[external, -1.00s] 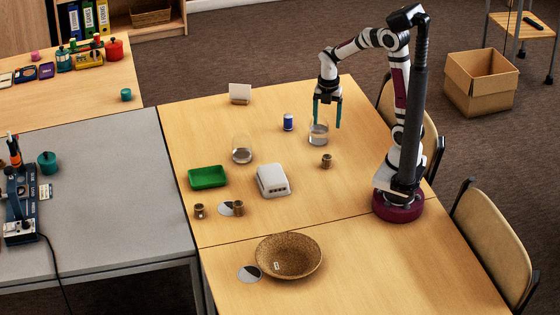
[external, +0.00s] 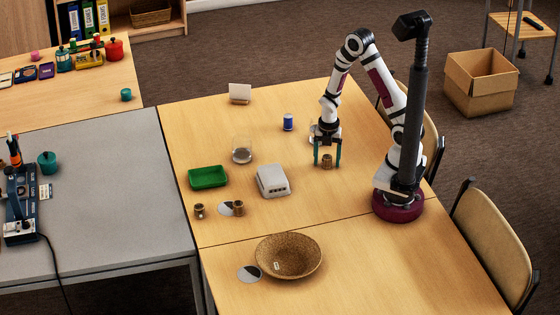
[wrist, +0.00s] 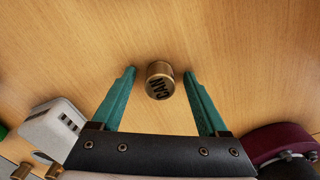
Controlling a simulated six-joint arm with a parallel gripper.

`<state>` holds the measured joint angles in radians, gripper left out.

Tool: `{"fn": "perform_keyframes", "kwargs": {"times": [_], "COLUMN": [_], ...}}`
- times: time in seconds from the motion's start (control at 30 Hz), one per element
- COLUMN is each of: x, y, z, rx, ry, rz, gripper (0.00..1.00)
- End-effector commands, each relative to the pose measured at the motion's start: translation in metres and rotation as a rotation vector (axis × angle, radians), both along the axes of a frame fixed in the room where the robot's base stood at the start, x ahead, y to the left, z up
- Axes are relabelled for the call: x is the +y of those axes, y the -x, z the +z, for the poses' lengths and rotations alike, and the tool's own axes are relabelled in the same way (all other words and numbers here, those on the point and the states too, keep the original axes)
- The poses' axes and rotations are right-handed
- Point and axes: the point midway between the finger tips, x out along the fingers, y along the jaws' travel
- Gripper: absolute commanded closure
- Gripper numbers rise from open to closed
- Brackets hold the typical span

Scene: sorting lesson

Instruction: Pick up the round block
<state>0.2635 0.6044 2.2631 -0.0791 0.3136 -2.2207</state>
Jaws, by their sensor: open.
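A small round brown block (external: 327,160) stands on the wooden table. In the wrist view the same block (wrist: 160,80) shows dark letters reading "CAN" on its end. My gripper (external: 327,166) points down over it with its teal fingers open. In the wrist view the block lies between the fingertips of my gripper (wrist: 159,73), with a gap on each side. I cannot tell how far the tips are above the table. Two similar brown blocks, one (external: 199,210) at the table's left and one (external: 239,208) by a round disc, stand farther off.
A white box (external: 272,180) lies left of my gripper, with a green tray (external: 208,177) beyond it. A glass jar (external: 242,150) and a blue can (external: 288,122) stand farther back. Another glass (external: 312,131) is partly hidden behind my gripper. A woven bowl (external: 289,256) sits in front.

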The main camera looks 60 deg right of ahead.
Motion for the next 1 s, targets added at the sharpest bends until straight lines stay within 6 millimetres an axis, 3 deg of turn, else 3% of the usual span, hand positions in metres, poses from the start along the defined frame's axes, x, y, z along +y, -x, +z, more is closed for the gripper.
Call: {"fn": "perform_keyframes", "kwargs": {"times": [0.07,0.47,0.8,1.0], "x": [0.000,0.000,0.000,0.000], "y": [0.000,0.000,0.000,-0.001], "z": [0.000,0.001,0.003,0.029], "rx": [0.000,0.001,0.000,-0.004], "ry": [0.000,0.000,0.000,0.001], "rz": [0.000,0.000,0.000,0.001], "gripper": [0.27,0.99,1.00,1.00]}}
